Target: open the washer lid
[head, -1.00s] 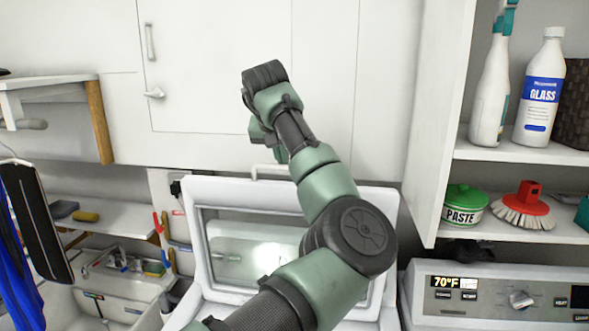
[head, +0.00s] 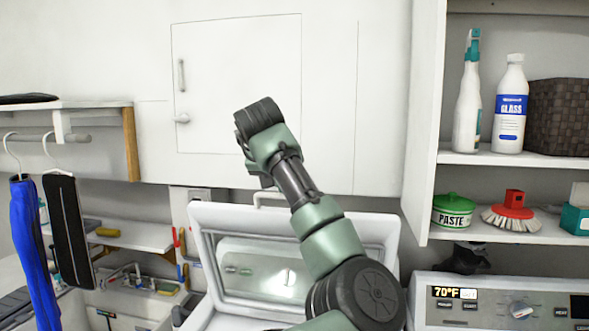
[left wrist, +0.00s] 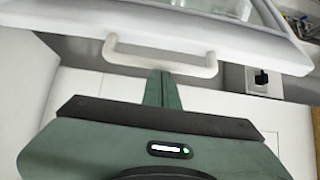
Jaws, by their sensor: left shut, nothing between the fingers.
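The washer lid (head: 392,235) is a white frame with a window. It stands raised and tilted up in the head view, with its handle (head: 268,195) on the top edge. My arm crosses in front of part of it. In the left wrist view the lid (left wrist: 150,25) runs along the top, with the white handle (left wrist: 160,66) on its edge. My left gripper (left wrist: 163,88) is shut and empty, with its fingers close by the handle; I cannot tell if they touch. In the head view its fingertips are hidden. My right gripper is not in view.
A white wall cabinet (head: 235,90) is behind the lid. A shelf unit at right holds a spray bottle (head: 467,100), a GLASS bottle (head: 511,110) and a paste tin (head: 453,212). A control panel (head: 500,300) is below. Clothes hangers (head: 70,225) and a sink are at left.

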